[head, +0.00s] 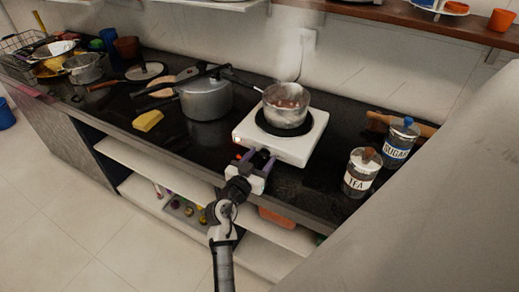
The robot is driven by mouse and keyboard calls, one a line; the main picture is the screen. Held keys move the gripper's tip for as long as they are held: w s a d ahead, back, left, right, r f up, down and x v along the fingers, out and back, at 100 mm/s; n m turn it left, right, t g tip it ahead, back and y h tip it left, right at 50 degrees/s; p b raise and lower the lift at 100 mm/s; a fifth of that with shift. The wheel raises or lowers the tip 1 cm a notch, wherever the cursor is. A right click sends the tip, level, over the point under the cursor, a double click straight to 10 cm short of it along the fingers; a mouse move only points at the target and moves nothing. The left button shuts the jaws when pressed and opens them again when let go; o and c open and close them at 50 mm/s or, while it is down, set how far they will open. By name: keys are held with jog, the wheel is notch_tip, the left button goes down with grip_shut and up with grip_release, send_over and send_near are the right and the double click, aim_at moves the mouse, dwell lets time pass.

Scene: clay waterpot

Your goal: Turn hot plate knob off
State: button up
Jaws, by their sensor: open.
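The white hot plate (302,147) stands on the black counter, with a steaming metal saucepan (284,117) on its dark burner. A small red light shows at the left of its front face. The dark knob (263,154) is on the front face, partly hidden by my gripper. My gripper (258,163) is at the front of the hot plate with its fingers apart around or just in front of the knob. I cannot tell whether the fingers touch it. The knob's setting is too small to read.
A pressure cooker (206,98) stands left of the hot plate, and a yellow sponge-like block (148,120) lies further left. Tea (360,176) and sugar (399,144) jars stand at the right. Open shelves (196,186) lie below the counter edge.

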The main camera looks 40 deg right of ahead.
jog(key=c, duration=1)
jog(key=shift+n+b, duration=0.3)
jog(key=shift+n, duration=0.5)
jog(key=o, duration=1)
jog(key=shift+a, duration=0.1)
